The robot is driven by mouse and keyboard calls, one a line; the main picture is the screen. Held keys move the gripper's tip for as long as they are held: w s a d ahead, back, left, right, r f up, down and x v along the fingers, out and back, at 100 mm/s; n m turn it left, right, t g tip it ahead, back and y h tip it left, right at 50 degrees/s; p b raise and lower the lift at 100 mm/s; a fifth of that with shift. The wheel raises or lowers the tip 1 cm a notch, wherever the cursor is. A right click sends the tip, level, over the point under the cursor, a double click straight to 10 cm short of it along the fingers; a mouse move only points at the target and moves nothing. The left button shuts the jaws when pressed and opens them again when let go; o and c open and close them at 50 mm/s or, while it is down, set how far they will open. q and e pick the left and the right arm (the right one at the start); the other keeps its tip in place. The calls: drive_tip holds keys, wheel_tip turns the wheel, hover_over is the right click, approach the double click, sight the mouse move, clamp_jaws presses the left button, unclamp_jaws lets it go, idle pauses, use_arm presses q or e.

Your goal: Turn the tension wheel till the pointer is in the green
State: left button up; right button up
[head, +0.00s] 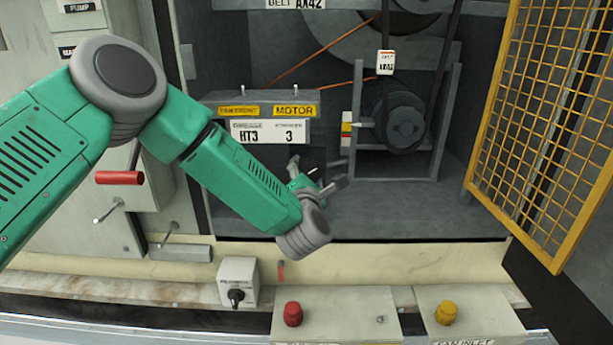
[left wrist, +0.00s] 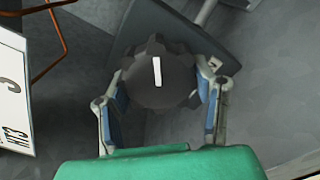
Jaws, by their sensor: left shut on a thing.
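The tension wheel (left wrist: 160,80) is a dark, lobed knob with a white line on its face. In the left wrist view the line stands nearly upright. My left gripper (left wrist: 163,100) is shut on the wheel, one finger on each side of its rim. In the head view my left gripper (head: 318,174) is low inside the cabinet, and the wheel is mostly hidden there. A small coloured scale strip (head: 346,128) stands left of the motor frame. The pointer's exact place on it is too small to tell. My right gripper is not in view.
A box labelled MOTOR (head: 262,120) stands left of the wheel. A motor (head: 403,120) sits in a grey frame behind. A yellow mesh door (head: 545,130) hangs open at right. Red (head: 293,314) and yellow (head: 446,313) buttons and a black-knobbed switch box (head: 238,282) line the front.

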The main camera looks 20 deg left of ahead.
use_arm(q)
drive_tip(key=m, duration=0.3)
drive_tip(key=shift+m, duration=0.4)
drive_tip(key=m, duration=0.4)
drive_tip(key=shift+m, duration=0.3)
drive_tip(key=m+p, duration=0.1)
drive_tip(key=m, duration=0.4)
drive_tip(key=shift+s+d, duration=0.1)
drive_tip(key=shift+m+p, duration=0.5)
drive_tip(key=shift+m, duration=1.1)
drive_tip(key=shift+s+f, duration=0.1)
drive_tip(key=shift+f, duration=0.05)
drive_tip(key=o, duration=1.2)
drive_tip(key=shift+c, duration=0.2)
drive_tip(key=shift+w, duration=0.2)
drive_tip(key=shift+r, duration=0.2)
